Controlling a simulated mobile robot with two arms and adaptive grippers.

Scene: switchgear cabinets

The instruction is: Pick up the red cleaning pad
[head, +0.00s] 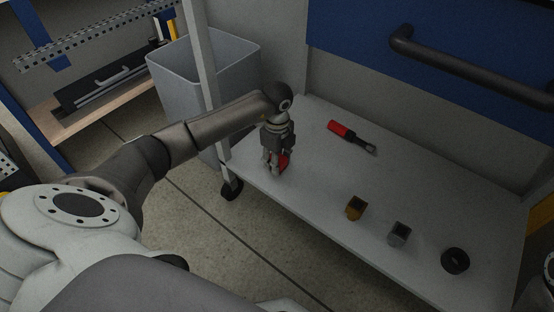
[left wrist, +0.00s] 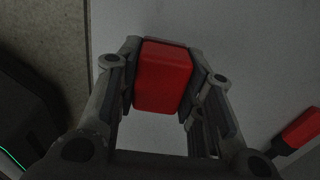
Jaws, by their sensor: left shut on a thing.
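The red cleaning pad (left wrist: 163,77) is a red block between the two fingers of my left gripper (left wrist: 160,85) in the left wrist view. The fingers are shut on its two sides. In the head view the left gripper (head: 273,165) points down over the left end of the grey shelf (head: 310,185), and a red part of the pad (head: 284,160) shows beside the fingers. I cannot tell whether the pad touches the shelf.
A red-handled tool (head: 345,132) lies at the back of the shelf and also shows in the left wrist view (left wrist: 303,127). A brown block (head: 355,208), a grey block (head: 399,233) and a black ring (head: 455,261) stand along the front. A grey bin (head: 222,65) stands behind the shelf's post (head: 199,50).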

